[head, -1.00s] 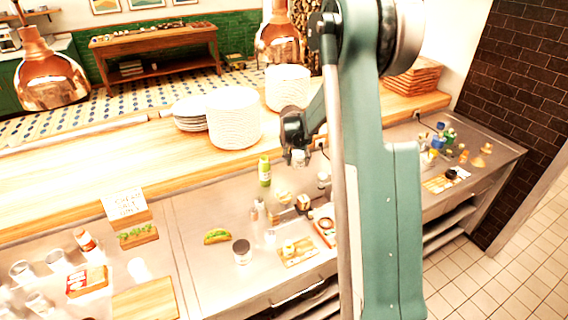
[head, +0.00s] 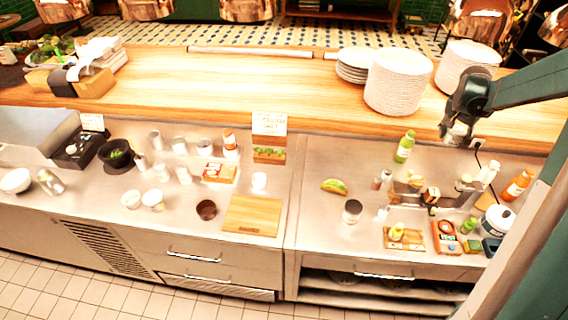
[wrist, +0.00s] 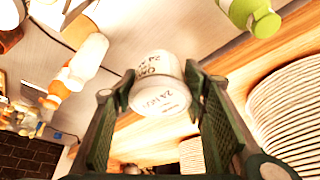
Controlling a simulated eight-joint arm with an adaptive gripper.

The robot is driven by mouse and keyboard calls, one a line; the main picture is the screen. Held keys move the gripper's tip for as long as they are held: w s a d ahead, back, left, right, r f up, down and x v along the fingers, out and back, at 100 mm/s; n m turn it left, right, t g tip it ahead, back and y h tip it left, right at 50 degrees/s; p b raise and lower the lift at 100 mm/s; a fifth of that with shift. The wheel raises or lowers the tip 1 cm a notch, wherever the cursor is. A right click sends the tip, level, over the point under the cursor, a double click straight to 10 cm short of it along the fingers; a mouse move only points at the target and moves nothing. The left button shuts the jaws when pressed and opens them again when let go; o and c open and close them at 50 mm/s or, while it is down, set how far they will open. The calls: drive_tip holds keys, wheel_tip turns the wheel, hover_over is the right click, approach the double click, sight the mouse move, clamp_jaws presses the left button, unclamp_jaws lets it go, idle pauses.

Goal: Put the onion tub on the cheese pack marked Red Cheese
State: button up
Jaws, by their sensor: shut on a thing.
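My gripper (head: 458,124) is at the right in the head view, raised near the back edge of the steel counter. The tub shows small under the gripper in the head view (head: 457,135). A red and white pack (head: 220,172) lies on the counter left of the cutting board. Another red-orange pack (head: 445,237) lies at the right. I cannot read the print on either pack.
A green bottle (head: 405,147) stands left of my gripper, and stacked plates (head: 398,82) stand on the wooden ledge behind. Jars and bottles crowd the right counter. A cutting board (head: 252,215) lies bare. Steel cups (head: 205,147) stand near the left pack.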

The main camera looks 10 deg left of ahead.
drive_tip(key=shift+r, duration=0.9)
drive_tip(key=w+a+n+y, duration=0.1)
drive_tip(key=w+a+n, duration=0.15)
drive_tip(key=a, duration=1.35)
drive_tip(key=w+a+n+t+y, duration=0.1)
drive_tip(key=a+n, duration=0.3)
drive_tip(key=a, duration=1.2)
drive_tip(key=w+a+n+y, duration=0.1)
drive_tip(key=w+a+n, duration=0.15)
drive_tip(key=a, duration=1.35)
drive_tip(key=s+a+n+y, duration=0.1)
drive_tip(key=s+a+n, duration=0.2)
drive_tip(key=s+a, duration=0.75)
drive_tip(key=s+a+n+y, duration=0.1)
drive_tip(key=s+a+n, duration=0.2)
drive_tip(key=a, duration=1.5)
drive_tip(key=s+a+n+y, duration=0.1)
drive_tip(key=s+a+n, duration=0.35)
drive_tip(key=a, duration=0.95)
drive_tip(key=shift+m+g, duration=0.4)
drive_tip(key=shift+m, duration=0.25)
drive_tip(key=shift+s+a+f, duration=0.1)
drive_tip(key=shift+s+f, duration=0.25)
drive_tip(key=shift+f, duration=0.5)
drive_tip(key=shift+s+a+f, duration=0.1)
drive_tip(key=shift+s+f, duration=0.25)
drive_tip(key=shift+f, duration=0.55)
drive_tip(key=shift+s+a+f, duration=0.1)
drive_tip(key=shift+s+f, duration=0.25)
drive_tip(key=shift+f, duration=0.5)
